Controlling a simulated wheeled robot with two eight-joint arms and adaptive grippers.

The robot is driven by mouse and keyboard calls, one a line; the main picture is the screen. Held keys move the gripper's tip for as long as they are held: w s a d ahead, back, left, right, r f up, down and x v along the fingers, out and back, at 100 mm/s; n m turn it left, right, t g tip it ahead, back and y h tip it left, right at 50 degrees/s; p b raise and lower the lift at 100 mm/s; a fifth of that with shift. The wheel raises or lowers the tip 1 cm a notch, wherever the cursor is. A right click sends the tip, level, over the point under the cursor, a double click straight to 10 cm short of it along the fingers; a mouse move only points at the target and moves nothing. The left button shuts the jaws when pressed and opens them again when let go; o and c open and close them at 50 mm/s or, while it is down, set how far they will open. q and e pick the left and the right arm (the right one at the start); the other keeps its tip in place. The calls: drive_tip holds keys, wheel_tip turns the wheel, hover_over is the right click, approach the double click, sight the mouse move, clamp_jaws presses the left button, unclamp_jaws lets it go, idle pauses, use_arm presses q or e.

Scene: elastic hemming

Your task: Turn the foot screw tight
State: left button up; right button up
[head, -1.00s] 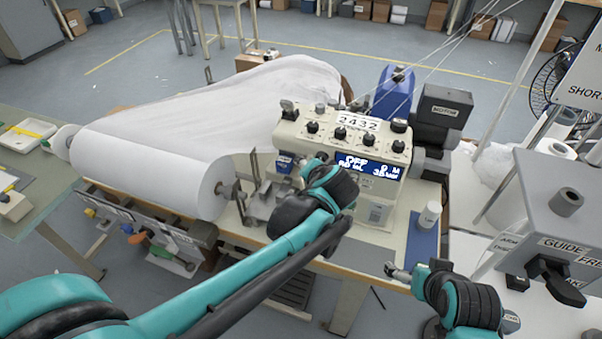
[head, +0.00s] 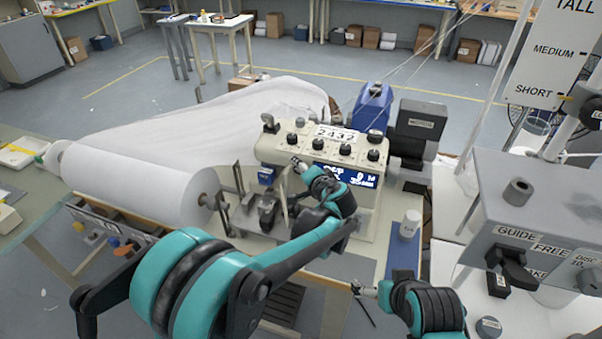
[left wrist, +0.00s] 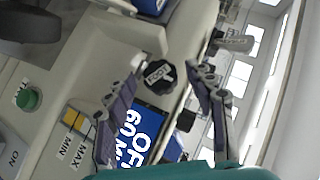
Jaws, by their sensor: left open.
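The foot screw (left wrist: 161,75), a black ribbed knob with a white label reading FOOT, stands on the cream sewing machine (head: 380,207). In the left wrist view it lies ahead, between the fingers in the picture. My left gripper (left wrist: 172,66) is open, with a finger on each side of the knob's outline; I see no clear contact. In the head view my left gripper (head: 298,163) is at the machine's front, left of the lit display. I cannot single out the screw there. My right gripper (head: 363,290) is low at the table's front edge, too small to read.
A white fabric roll (head: 140,182) lies left of the machine. A white bottle (head: 410,224) stands on a blue mat to its right. A grey control box (head: 560,215) stands at the right. Thread lines rise behind the machine.

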use_arm(q)
drive_tip(key=shift+w+a+f, duration=0.1)
drive_tip(key=shift+w, duration=0.15)
drive_tip(key=shift+c, duration=0.3)
drive_tip(key=c, duration=1.1)
